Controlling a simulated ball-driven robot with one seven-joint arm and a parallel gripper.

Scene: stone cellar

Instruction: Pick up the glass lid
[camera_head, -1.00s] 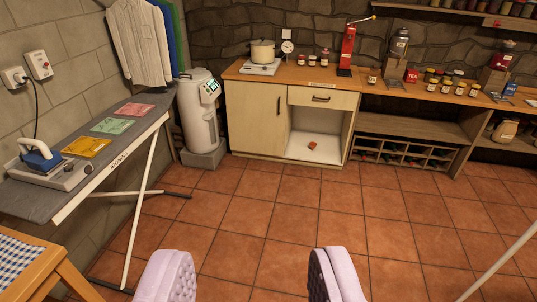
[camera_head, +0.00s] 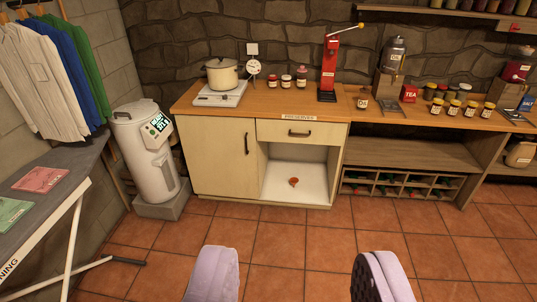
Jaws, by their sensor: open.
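My gripper (camera_head: 292,268) is open and empty at the bottom of the view, its two lilac padded fingers wide apart above the tiled floor. A cream pot (camera_head: 222,76) stands on a white hot plate (camera_head: 220,95) at the left end of the wooden counter, well ahead of my gripper. Something pale covers or rims the pot's top, but I cannot tell whether it is a glass lid. No glass lid shows clearly elsewhere. A small reddish-brown thing (camera_head: 294,182) lies in the open lower compartment of the cabinet, too small to identify.
The counter (camera_head: 285,108) also holds a red press (camera_head: 328,70), jars and a coffee grinder (camera_head: 392,62). An ironing board (camera_head: 40,225) and a white cylindrical machine (camera_head: 146,150) stand at the left. The tiled floor (camera_head: 300,235) before the cabinet is clear.

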